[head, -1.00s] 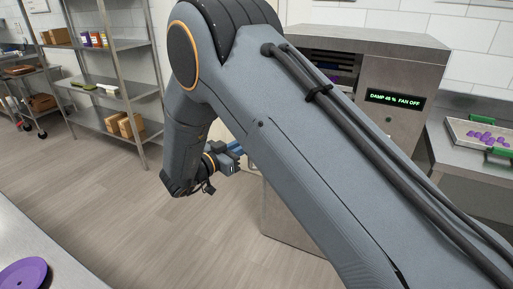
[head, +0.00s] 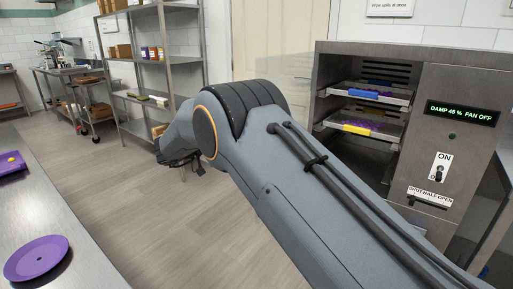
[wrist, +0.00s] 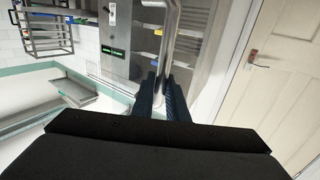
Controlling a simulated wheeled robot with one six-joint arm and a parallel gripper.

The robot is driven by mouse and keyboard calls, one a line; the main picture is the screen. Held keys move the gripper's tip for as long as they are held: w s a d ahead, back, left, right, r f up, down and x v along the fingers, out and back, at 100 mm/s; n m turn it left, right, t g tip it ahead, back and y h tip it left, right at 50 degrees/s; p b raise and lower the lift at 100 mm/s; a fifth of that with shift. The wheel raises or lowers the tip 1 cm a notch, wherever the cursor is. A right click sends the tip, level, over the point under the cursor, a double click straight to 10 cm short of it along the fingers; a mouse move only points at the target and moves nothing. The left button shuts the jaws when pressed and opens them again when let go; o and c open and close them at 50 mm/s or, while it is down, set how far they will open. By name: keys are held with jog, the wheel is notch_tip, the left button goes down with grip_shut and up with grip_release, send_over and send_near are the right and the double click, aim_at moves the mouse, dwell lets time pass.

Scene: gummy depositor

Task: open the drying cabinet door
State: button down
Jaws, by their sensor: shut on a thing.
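The steel drying cabinet (head: 450,70) stands at the right in the head view, its chamber uncovered at the front. A clear panel (head: 284,66) reaches left from its front left edge and looks like the door, swung open; my arm hides its lower part. In the wrist view my gripper (wrist: 163,80) is shut on the metal door handle (wrist: 172,30), a bar that runs up between the fingers. In the head view the fingers are hidden behind my arm.
Inside the cabinet are trays (head: 372,93) with blue and yellow ends. A steel shelf rack (head: 150,60) stands back left and a counter with a purple plate (head: 38,258) at the near left. The floor (head: 150,215) between is clear. A pale room door (wrist: 275,70) is behind.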

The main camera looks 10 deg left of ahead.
jog(key=shift+w+a+m+g+b, duration=0.35)
jog(key=shift+w+a+b, duration=0.2)
jog(key=shift+a+b, duration=0.25)
jog(key=c, duration=2)
grip_release()
jog(key=shift+d, duration=0.15)
jog(key=shift+b+v, duration=0.8)
jog(key=shift+v, duration=3.15)
jog(key=shift+w+f, duration=0.1)
